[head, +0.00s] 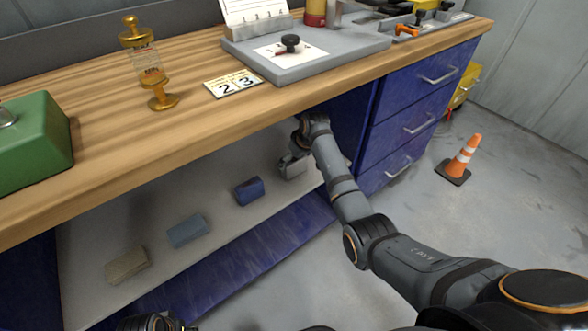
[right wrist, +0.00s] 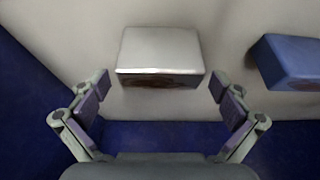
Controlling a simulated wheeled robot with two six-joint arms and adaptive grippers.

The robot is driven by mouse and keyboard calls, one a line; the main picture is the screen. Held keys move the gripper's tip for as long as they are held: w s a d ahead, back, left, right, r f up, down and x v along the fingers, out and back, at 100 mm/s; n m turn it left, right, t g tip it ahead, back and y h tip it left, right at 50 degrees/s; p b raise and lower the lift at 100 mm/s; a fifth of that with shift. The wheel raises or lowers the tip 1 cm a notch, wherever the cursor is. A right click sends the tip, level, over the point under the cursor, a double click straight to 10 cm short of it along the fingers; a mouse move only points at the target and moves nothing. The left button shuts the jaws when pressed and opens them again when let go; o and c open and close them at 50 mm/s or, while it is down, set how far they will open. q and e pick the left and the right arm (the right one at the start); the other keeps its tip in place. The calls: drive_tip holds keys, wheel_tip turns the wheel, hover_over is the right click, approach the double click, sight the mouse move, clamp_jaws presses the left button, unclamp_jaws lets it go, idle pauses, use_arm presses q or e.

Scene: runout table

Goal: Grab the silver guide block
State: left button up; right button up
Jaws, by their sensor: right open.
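The silver guide block (head: 293,170) sits on the shelf under the workbench, at the right end of a row of blocks. It also shows as a shiny silver block (right wrist: 160,48) in the right wrist view. My right gripper (head: 288,159) reaches under the bench top and partly covers the block in the head view. In the right wrist view the gripper (right wrist: 160,86) is open, its two fingers spread wider than the block, which lies just ahead between their lines. My left gripper (head: 158,322) shows only partly at the bottom edge of the head view.
A dark blue block (head: 249,190) lies beside the silver one, with a light blue block (head: 187,231) and a tan block (head: 127,264) farther left. The wooden bench top (head: 110,80) overhangs the shelf. Blue drawers (head: 405,125) stand right of my right arm.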

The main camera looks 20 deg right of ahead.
drive_tip(key=c, duration=1.6)
drive_tip(key=shift+w+r, duration=0.1)
drive_tip(key=shift+r, duration=0.1)
